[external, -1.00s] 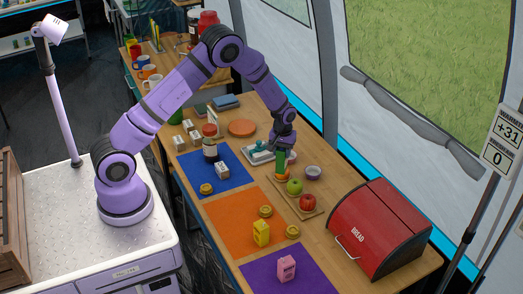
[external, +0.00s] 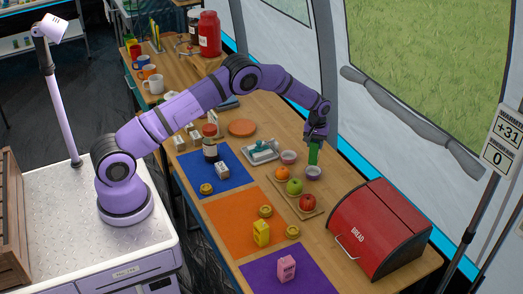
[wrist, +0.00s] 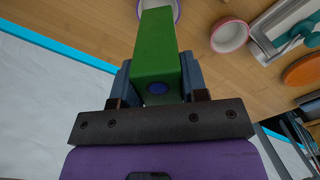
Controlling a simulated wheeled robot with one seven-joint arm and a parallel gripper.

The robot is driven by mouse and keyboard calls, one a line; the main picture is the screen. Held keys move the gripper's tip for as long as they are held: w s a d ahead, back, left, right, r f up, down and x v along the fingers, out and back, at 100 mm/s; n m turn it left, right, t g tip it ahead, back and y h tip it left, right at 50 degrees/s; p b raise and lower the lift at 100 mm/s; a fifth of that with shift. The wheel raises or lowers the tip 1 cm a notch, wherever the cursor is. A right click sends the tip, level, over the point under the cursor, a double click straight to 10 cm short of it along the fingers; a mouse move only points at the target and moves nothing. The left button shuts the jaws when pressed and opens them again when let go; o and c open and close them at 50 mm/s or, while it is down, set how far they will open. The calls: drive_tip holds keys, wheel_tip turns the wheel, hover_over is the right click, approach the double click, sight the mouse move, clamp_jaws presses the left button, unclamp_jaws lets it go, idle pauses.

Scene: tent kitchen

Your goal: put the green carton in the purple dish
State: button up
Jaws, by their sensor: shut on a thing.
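My gripper (external: 316,140) is shut on the green carton (external: 314,154), which hangs upright below it. In the wrist view the carton (wrist: 156,45) sits between the two fingers (wrist: 157,78), a blue round spot on its near end. The purple dish (external: 313,173) is a small bowl near the window side of the table. The carton's lower end overlaps the dish's far rim in the external view. In the wrist view the far end of the carton covers part of the purple-rimmed dish (wrist: 177,8). The gap between them is hard to judge.
A pinkish bowl (external: 288,157) stands beside the purple dish. A board with an orange (external: 282,173), a green apple (external: 294,187) and a red apple (external: 307,202) lies in front. A tray with a teal-topped item (external: 262,149) is to the left; the red bread box (external: 380,228) is to the right.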

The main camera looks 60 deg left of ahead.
sight(315, 151)
drive_tip(key=shift+w+f, duration=0.1)
drive_tip(key=shift+w, duration=0.15)
drive_tip(key=shift+f, duration=1.65)
drive_tip(key=shift+s+f, duration=0.1)
drive_tip(key=shift+f, duration=0.35)
drive_tip(key=shift+f, duration=0.15)
drive_tip(key=o, duration=1)
drive_tip(key=shift+o, duration=0.2)
